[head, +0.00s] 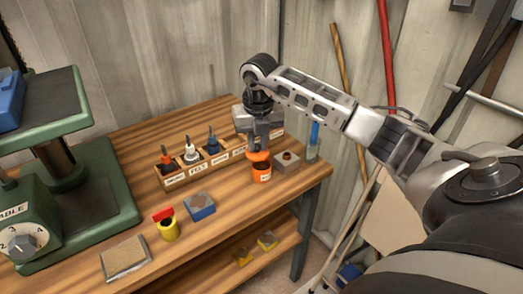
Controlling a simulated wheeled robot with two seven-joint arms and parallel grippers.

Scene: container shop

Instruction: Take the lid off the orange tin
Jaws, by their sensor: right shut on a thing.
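The orange tin (262,174) stands upright on the wooden bench, near its right end, with a pale label on its front. My right gripper (258,150) points down above the tin and is shut on the orange lid (257,156). A dark band shows between the lid and the tin body, and it looks like the tin's open mouth. The lid seems just above the tin, but the gripper hides part of it. My left gripper is out of view.
A labelled wooden rack (172,181) with several tools stands behind and left of the tin. A grey-brown block (286,162) is close on its right. A blue box (200,206), a yellow tin (167,226) and a square slab (125,257) lie forward left. A green machine (70,175) stands far left.

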